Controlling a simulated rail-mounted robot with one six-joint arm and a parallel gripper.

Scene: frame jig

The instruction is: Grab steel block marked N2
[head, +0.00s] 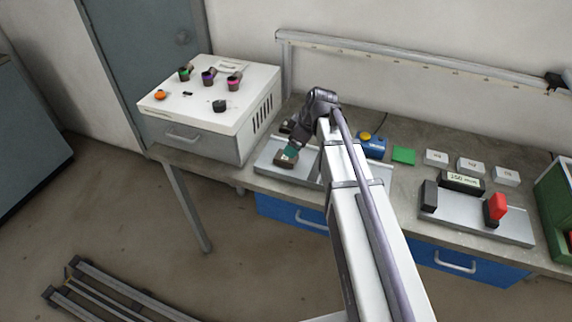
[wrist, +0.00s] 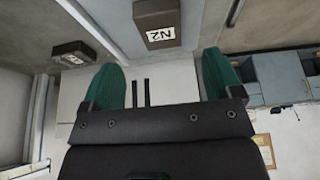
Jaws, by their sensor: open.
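The steel block marked N2 (wrist: 160,22) is a dark brown-grey block with a white label, at the top centre of the wrist view. It lies ahead of the gap between my fingers, apart from them. My gripper (wrist: 163,78) is open and empty, with a green pad on each side. In the head view my gripper (head: 291,151) is low over the left tray (head: 268,168), close to a brown block (head: 285,159) whose label I cannot read. A second labelled block (wrist: 82,55) is at the upper left of the wrist view; its mark is unclear.
A white box with coloured knobs (head: 215,92) stands left of the tray. A blue button box (head: 372,146), a green pad (head: 404,156) and white blocks (head: 470,165) are to the right. A grey fixture (head: 480,220) holds a red piece (head: 497,206). A rail (head: 400,62) runs behind.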

